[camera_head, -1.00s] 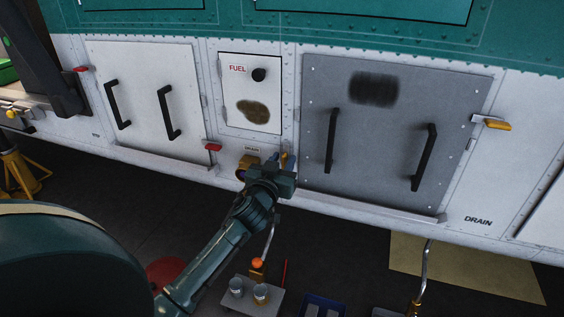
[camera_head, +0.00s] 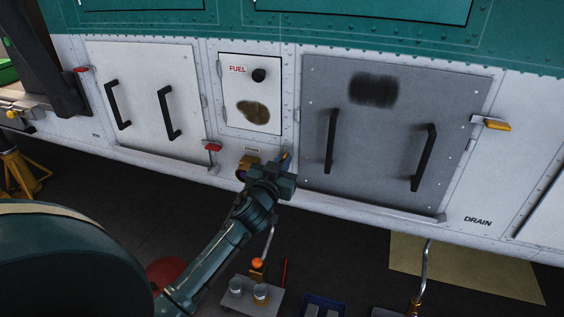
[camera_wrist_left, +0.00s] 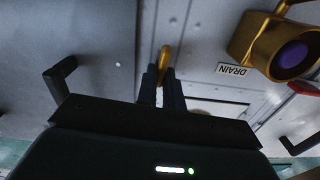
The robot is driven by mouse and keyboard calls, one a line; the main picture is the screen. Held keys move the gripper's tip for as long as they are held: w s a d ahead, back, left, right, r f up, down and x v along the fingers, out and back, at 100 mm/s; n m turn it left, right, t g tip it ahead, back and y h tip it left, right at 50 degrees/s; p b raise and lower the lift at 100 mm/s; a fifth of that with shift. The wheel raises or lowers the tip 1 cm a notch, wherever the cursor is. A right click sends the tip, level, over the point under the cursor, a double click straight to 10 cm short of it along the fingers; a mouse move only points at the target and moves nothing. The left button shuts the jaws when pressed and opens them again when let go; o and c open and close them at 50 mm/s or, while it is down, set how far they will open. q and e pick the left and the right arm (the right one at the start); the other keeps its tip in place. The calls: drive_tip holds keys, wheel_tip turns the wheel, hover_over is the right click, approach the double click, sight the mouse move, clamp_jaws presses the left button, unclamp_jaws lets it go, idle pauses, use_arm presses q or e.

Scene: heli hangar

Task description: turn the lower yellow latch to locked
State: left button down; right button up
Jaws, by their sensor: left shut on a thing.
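The lower yellow latch (camera_head: 285,157) sits at the lower left edge of the grey panel (camera_head: 350,140) and is mostly hidden by my left gripper (camera_head: 281,163) in the head view. In the left wrist view, the latch's yellow handle (camera_wrist_left: 165,58) rises between the two dark fingers of my left gripper (camera_wrist_left: 162,80), which is shut on it. A second yellow latch (camera_head: 496,124) is at the right edge of the grey panel, lying roughly level. My right gripper is in neither view.
A brass drain fitting with a purple inside (camera_wrist_left: 280,50) is close beside the left gripper. Black handles (camera_head: 331,140) stand out from the grey panel. Red latches (camera_head: 212,146) flank the white door. A small cart (camera_head: 250,297) with cups is on the floor below.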

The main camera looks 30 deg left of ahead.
use_arm(q)
drive_tip(key=shift+w+d+f+m+p, duration=0.15)
drive_tip(key=shift+m+p, duration=0.2)
drive_tip(key=shift+m, duration=2.5)
drive_tip(key=shift+s+d+f+m+p, duration=0.15)
drive_tip(key=shift+m+p, duration=0.25)
drive_tip(key=shift+m, duration=2.4)
drive_tip(key=shift+w+d+f+m+p, duration=0.2)
drive_tip(key=shift+m+p, duration=0.15)
drive_tip(key=shift+m, duration=2.5)
drive_tip(key=c, duration=1.5)
unclamp_jaws()
